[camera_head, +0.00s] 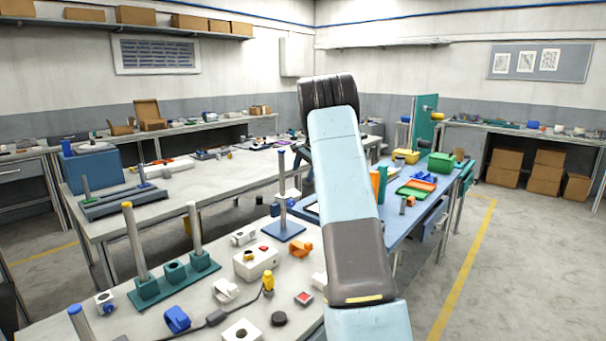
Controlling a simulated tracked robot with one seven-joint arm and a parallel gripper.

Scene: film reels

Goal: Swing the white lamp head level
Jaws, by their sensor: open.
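My arm (343,165) rises from the bottom right across the middle of the view to a dark joint, and my gripper is not in view. I cannot make out for certain which thing is the white lamp head. Small white pieces lie on the near bench (205,325), one left of the blue stand (290,231) and another white piece (225,290) nearer the front. My arm hides part of the bench's right side.
A green base (174,285) with two tall grey posts stands on the near bench at left. The blue stand carries a tall thin post. A blue-topped table (408,222) with bins and trays is at right. Open floor (520,260) lies beyond it, with a yellow line.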

